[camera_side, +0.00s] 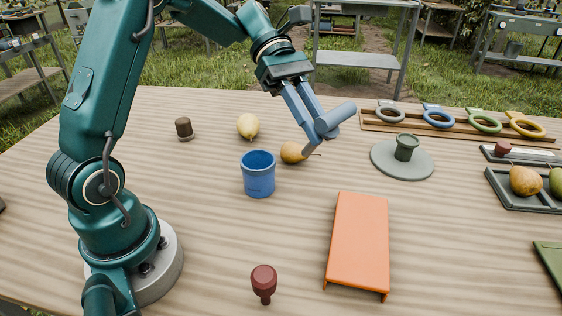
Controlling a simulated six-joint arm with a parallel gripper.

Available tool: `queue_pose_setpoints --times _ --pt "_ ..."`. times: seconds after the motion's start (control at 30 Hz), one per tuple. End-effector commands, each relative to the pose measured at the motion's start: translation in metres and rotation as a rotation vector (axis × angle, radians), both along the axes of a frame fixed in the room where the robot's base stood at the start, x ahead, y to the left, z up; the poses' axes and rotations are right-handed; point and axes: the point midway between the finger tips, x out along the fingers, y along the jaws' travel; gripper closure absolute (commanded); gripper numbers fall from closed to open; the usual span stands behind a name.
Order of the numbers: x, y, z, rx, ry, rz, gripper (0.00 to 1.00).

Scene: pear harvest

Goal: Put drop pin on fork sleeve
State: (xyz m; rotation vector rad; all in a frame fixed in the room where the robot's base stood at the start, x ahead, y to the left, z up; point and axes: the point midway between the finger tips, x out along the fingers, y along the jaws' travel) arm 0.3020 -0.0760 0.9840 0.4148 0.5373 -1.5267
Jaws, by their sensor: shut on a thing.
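My gripper (318,139) is shut on a blue-grey cylindrical piece (337,117), which I take to be the drop pin. It lies nearly level across the fingers, with its free end pointing right and slightly up. The colours of piece and fingers are close, so its held end is hard to make out. A dark green hollow-looking piece (406,147) stands on a round grey-green plate (386,166) to the right, apart from the gripper. A blue open-topped cup (259,176) stands to the left. I cannot tell which of these is the fork sleeve.
A yellow-orange pear (291,152) lies just beside the fingertips. A paler pear (248,125), brown plug (184,129), orange stand (358,240) and dark red plug (264,282) are spread around. A rack with coloured rings (458,131) and a pear tray (515,201) are at right.

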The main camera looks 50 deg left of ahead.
Motion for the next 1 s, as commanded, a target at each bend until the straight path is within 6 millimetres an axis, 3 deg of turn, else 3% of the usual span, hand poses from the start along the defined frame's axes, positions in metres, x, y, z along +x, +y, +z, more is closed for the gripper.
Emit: queue_pose_setpoints --times 0.2,0.5,0.67,1.0 --pt "0.01 0.017 0.014 -0.275 -0.06 0.211 1.0" --pt "0.013 0.023 0.008 -0.483 -0.133 0.24 1.0" --pt "0.013 -0.001 -0.005 -0.495 -0.131 0.233 1.0" --pt "0.017 -0.073 -0.049 -0.49 -0.13 0.23 1.0"
